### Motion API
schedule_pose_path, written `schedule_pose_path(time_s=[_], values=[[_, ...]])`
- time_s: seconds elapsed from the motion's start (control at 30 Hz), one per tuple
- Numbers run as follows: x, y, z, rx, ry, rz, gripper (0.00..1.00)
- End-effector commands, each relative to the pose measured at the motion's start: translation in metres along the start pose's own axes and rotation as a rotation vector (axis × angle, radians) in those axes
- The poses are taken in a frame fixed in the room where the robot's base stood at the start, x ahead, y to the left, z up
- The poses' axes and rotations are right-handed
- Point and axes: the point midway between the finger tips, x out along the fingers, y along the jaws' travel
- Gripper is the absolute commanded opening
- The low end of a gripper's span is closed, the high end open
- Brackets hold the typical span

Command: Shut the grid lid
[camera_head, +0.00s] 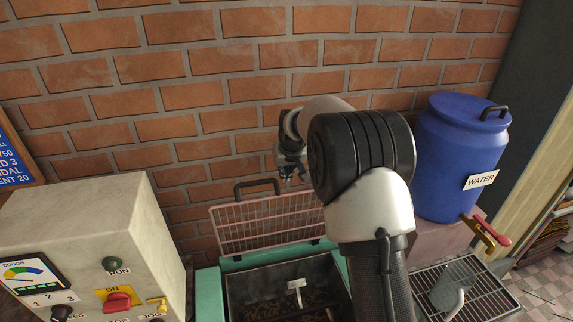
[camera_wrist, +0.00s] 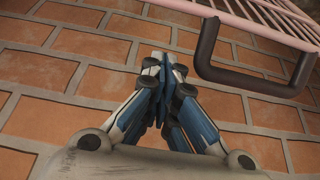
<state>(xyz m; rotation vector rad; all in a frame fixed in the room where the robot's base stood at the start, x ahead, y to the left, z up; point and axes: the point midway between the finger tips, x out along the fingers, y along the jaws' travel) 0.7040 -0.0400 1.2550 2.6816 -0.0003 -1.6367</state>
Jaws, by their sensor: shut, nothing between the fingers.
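The pink grid lid (camera_head: 265,224) stands raised at the back of a green-edged trough (camera_head: 208,290), with its black handle (camera_head: 257,187) at the top. My gripper (camera_head: 290,178) is above the lid's top edge, to the right of the handle and in front of the brick wall. In the wrist view, my gripper (camera_wrist: 160,68) is shut and empty, with brick behind it. The handle (camera_wrist: 255,85) and part of the grid lid (camera_wrist: 270,20) show at the upper right there, apart from the fingers. My arm hides the lid's right end.
A control box (camera_head: 95,235) with a dial and knobs stands to the left. The brick wall (camera_head: 200,95) closes off the back.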

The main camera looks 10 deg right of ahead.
Motion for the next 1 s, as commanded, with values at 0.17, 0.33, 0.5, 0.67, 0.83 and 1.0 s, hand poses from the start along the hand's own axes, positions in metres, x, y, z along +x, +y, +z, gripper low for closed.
schedule_pose_path(time_s=[0.17, 0.33, 0.5, 0.67, 0.83, 1.0], values=[[0.013, 0.0, 0.011, 0.0, 0.002, 0.0, 0.0], [0.007, 0.0, 0.029, 0.0, 0.001, 0.0, 0.0], [0.004, 0.0, 0.037, 0.0, 0.001, 0.0, 0.0], [0.004, 0.0, 0.037, 0.0, 0.002, 0.0, 0.0], [0.004, 0.0, 0.037, 0.0, 0.001, 0.0, 0.0], [0.006, 0.0, 0.036, 0.0, 0.009, 0.0, 0.0]])
